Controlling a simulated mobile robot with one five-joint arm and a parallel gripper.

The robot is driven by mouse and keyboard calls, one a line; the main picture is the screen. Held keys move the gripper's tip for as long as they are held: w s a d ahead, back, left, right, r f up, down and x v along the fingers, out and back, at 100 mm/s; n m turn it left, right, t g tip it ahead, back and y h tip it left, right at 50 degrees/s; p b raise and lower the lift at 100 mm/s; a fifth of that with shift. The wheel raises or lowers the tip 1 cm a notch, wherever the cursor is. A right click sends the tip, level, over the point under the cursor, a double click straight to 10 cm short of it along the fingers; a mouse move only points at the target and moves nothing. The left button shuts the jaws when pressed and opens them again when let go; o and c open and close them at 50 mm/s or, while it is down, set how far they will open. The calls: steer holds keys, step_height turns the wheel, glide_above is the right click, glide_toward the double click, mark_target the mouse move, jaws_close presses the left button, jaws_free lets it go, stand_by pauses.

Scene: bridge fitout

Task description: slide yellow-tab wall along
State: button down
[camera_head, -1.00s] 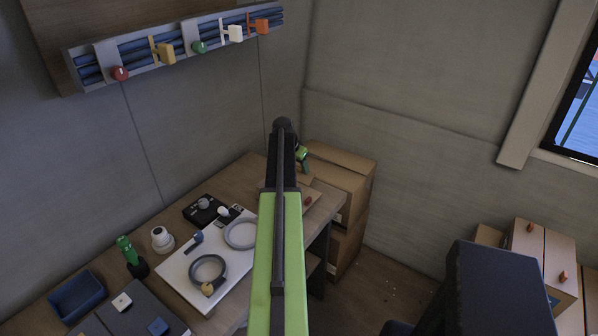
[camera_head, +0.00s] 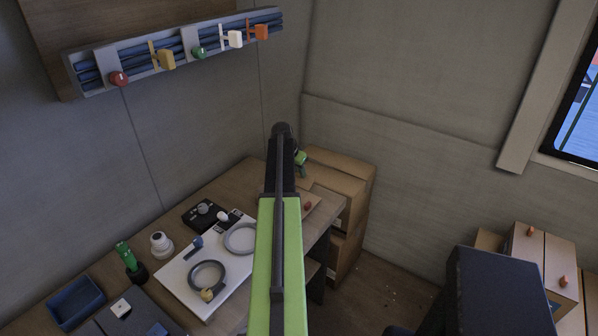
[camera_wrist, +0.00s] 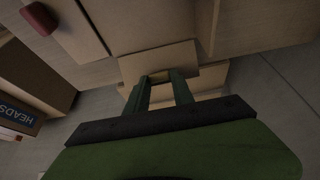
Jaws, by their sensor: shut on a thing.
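A rail (camera_head: 180,50) on the back wall at the upper left carries a yellow tab (camera_head: 164,58), with an upright yellow strip beside it. The tab stands between a red knob (camera_head: 119,78) and a green knob (camera_head: 198,53). My gripper, seen in the wrist view (camera_wrist: 160,88), has its two dark green fingers shut on a light-brown piece (camera_wrist: 160,75), whose identity I cannot tell. In the head view my arm hides most of the gripper. It is far from the rail, near the boxes beyond the desk's end.
White (camera_head: 234,39) and orange (camera_head: 260,32) tabs also sit on the rail. The desk below holds a white board (camera_head: 180,280) with rings, a blue tray (camera_head: 76,302) and a green object (camera_head: 126,256). Cardboard boxes (camera_head: 345,170) stand beyond it. A dark chair back (camera_head: 500,290) is at right.

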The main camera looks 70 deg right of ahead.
mark_target(299, 180)
steer(key=shift+a+f+h+b, duration=0.15)
steer(key=shift+a+h+b, duration=0.15)
steer(key=shift+a+b, duration=0.1)
steer(key=shift+a+f+h+b, duration=0.1)
steer(key=shift+a+h+b, duration=0.2)
steer(key=shift+b, duration=0.1)
steer(key=h+b, duration=0.1)
steer(key=a+h+b, duration=0.1)
steer(key=b, duration=0.1)
steer(key=shift+w+a+f+g, duration=0.15)
steer(key=shift+a+f+g, duration=0.1)
steer(key=shift+g, duration=0.15)
steer(key=h+b, duration=0.1)
steer(key=b, duration=0.1)
steer(key=a+h+b, duration=0.1)
steer(key=h+b, duration=0.1)
steer(key=b, duration=0.1)
steer(key=shift+w+a+f+g, duration=0.2)
steer(key=shift+g, duration=0.2)
steer(key=h+b, duration=0.1)
steer(key=b, duration=0.2)
steer(key=shift+w+a+r+g+h, duration=0.15)
steer(key=shift+a+g+h, duration=0.15)
steer(key=shift+h, duration=0.1)
steer(key=shift+r, duration=0.15)
steer(key=c, duration=1.1)
jaws_free()
